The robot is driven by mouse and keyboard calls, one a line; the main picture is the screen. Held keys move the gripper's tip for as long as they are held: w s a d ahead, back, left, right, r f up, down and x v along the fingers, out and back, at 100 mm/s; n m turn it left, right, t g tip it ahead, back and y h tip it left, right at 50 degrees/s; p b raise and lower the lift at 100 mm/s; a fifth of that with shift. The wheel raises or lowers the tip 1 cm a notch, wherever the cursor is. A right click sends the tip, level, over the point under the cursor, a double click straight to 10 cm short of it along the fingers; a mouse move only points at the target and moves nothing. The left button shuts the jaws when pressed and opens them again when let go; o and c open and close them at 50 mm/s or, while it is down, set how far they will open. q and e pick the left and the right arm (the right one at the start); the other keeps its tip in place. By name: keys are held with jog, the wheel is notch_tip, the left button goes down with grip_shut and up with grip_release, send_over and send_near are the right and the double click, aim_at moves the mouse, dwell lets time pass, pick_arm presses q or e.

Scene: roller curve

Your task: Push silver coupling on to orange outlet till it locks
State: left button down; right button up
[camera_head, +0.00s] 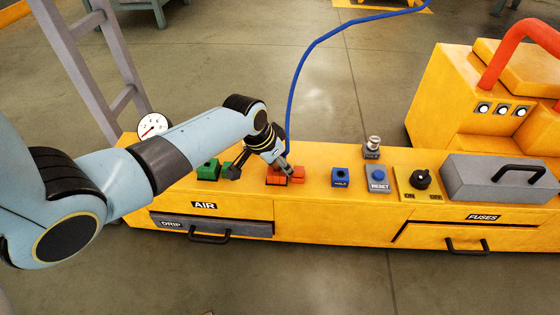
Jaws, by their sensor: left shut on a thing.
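The orange outlet (297,180) is a low orange-red block on the yellow bench top, above the AIR label. My left gripper (286,170) points down at it from above and is shut. The blue hose (291,95) runs down to the gripper's fingers, so the gripper is shut on the coupling at the hose end. The fingers hide nearly all of the coupling. I cannot tell whether it touches or sits on the outlet. My right gripper is not in view.
A green outlet (208,170) stands left of the orange one and a blue outlet (340,177) right of it.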

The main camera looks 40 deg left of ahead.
pick_arm(q)
jog(key=shift+s+a+f, duration=0.15)
jog(key=shift+s+f, duration=0.65)
jog(key=shift+f, duration=0.1)
jog(key=c, duration=1)
grip_release()
jog(key=shift+g, duration=0.3)
jog(key=o, duration=0.6)
jog(key=shift+w+a, duration=0.1)
jog(key=shift+w, duration=0.05)
jog(key=shift+o, duration=0.2)
jog(key=shift+w+r, duration=0.1)
jog(key=shift+r, duration=0.05)
jog(key=shift+w+r, duration=0.1)
jog(key=shift+r, duration=0.1)
jog(key=shift+r, duration=0.25)
jog(key=d+v, duration=0.1)
jog(key=v, duration=1)
jog(key=shift+s+a, duration=0.4)
jog(key=shift+a, duration=0.1)
